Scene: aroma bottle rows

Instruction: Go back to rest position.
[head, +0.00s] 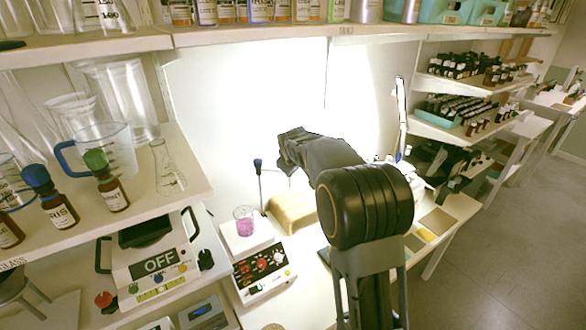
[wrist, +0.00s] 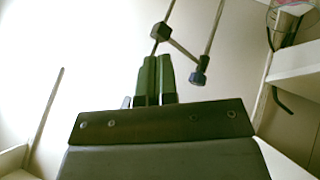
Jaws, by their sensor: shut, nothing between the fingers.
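My gripper (wrist: 157,78) shows in the wrist view with its two green fingers side by side, shut and empty. In the head view my arm rises from the front and bends away over the bench, and the fingers are hidden behind it. A thin stand with a clamp (wrist: 163,32) shows just beyond the fingers in the wrist view. I cannot tell how far it is from them. The same kind of stand with a blue knob (head: 258,164) shows left of my arm in the head view.
A beaker of pink liquid (head: 244,220) stands on a hotplate stirrer (head: 263,270) left of my arm. Dropper bottles (head: 106,181) and glassware stand on the left shelf (head: 180,203). Bottle racks (head: 455,108) fill the right shelves. Open floor (head: 520,230) lies at the right.

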